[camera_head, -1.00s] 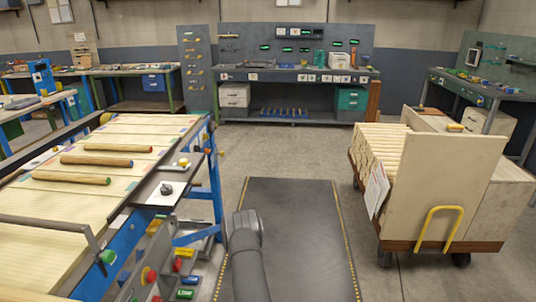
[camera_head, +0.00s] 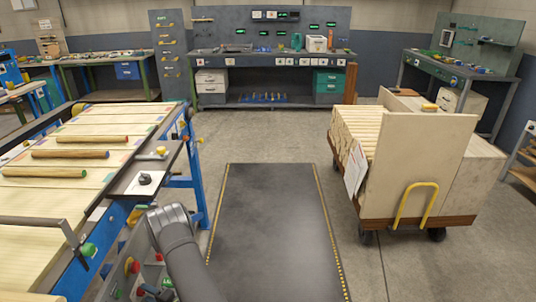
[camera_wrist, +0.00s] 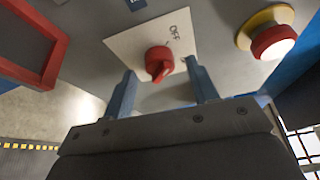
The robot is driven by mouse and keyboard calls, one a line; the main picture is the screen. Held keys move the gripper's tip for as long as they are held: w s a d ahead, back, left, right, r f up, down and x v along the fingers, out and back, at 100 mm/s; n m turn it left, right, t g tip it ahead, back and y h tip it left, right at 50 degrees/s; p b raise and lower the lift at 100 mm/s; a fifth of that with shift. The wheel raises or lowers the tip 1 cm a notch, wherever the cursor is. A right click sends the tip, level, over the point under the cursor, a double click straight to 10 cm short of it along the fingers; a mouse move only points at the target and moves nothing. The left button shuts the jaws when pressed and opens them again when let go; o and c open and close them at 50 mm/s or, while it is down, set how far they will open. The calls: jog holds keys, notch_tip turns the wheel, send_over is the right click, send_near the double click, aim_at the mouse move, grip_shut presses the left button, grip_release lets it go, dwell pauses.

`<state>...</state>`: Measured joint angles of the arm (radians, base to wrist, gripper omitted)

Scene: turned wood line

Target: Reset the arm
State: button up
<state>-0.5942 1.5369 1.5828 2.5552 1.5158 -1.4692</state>
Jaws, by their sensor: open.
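My gripper (camera_wrist: 160,69) is open and empty in the wrist view, with its two blue-grey fingers apart. A red rotary knob (camera_wrist: 159,62) on a white plate (camera_wrist: 128,46) marked OFF shows between the fingertips. I cannot tell whether the fingers reach around it or stop short. In the head view my grey arm reaches down beside the control panel at the near end of the blue-framed conveyor (camera_head: 85,267). The gripper itself is hidden there.
A red button with a yellow collar (camera_wrist: 273,41) is right of the knob. Wooden dowels (camera_head: 70,154) lie on the conveyor. A loaded cart (camera_head: 413,165) stands right. A dark floor mat (camera_head: 272,225) is clear, and a workbench (camera_head: 272,90) stands at the back.

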jog(key=shift+w+a, duration=0.3)
jog(key=shift+a, duration=0.35)
jog(key=shift+d, duration=0.1)
jog(key=v, duration=1.7)
jog(key=w+a+m+g+h, duration=0.1)
jog(key=w+a+m+g, duration=0.2)
jog(key=a+m, duration=0.3)
jog(key=w+a+m+g+h, duration=0.1)
jog(key=w+a+m+g, duration=0.2)
jog(key=a+m, duration=0.3)
jog(key=shift+w+a+h, duration=0.4)
jog(key=shift+w+a, duration=0.1)
jog(key=shift+a, duration=1.5)
